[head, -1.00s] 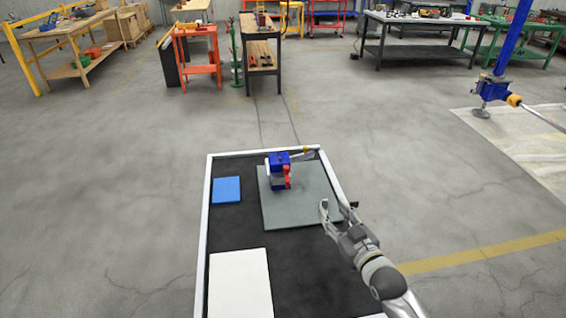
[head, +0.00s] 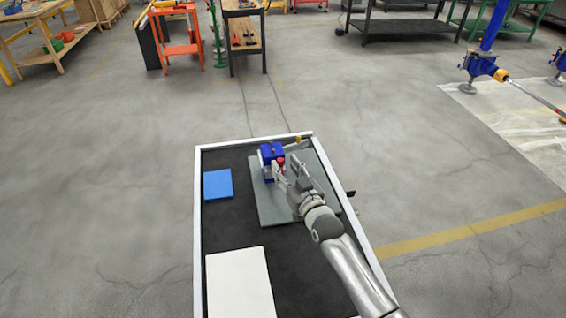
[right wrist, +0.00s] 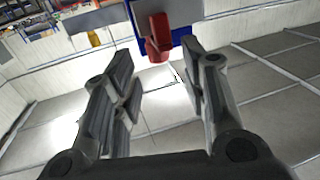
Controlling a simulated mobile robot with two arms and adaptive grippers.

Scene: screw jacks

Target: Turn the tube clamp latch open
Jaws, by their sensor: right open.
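The tube clamp is a blue block (head: 268,152) standing on a grey plate (head: 268,208) on the tray-like table. A red latch (right wrist: 160,38) shows on it in the right wrist view, at the top centre; it also shows in the head view (head: 280,162), partly hidden by my gripper. My right gripper (head: 287,175) is open in front of the clamp. In the right wrist view its two fingers (right wrist: 160,78) stand apart, and the red latch lies ahead, between the fingertip directions. I see no contact with it. My left gripper is out of view.
The black table top has a white raised rim (head: 198,220). A blue square (head: 218,184) and a white panel (head: 240,284) lie on its left side. Blue screw jacks (head: 480,66) stand on a pale sheet at the right. Workbenches stand far back.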

